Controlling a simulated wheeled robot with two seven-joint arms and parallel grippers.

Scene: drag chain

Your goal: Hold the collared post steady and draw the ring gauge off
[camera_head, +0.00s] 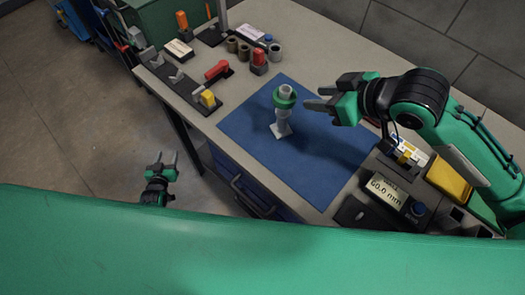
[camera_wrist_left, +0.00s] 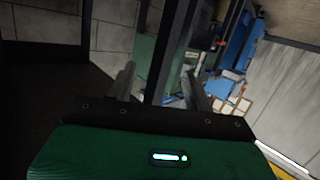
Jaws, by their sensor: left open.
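The collared post (camera_head: 281,126) stands upright on the blue mat, a pale grey shaft on a small square foot. The green ring gauge (camera_head: 284,97) sits around its upper part, with the grey post top showing inside it. My right gripper (camera_head: 312,98) is just to the right of the ring, its fingers apart and pointing at it. I see no contact with the ring. My left gripper (camera_head: 162,160) is low at the left, off the table, open and empty. Its two fingers also show in the left wrist view (camera_wrist_left: 160,85), with nothing between them.
The blue mat (camera_head: 237,131) is mostly clear around the post. Red, orange and yellow-handled tools and small cylinders line the table's back left. The table's front edge lies between my left gripper and the post.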

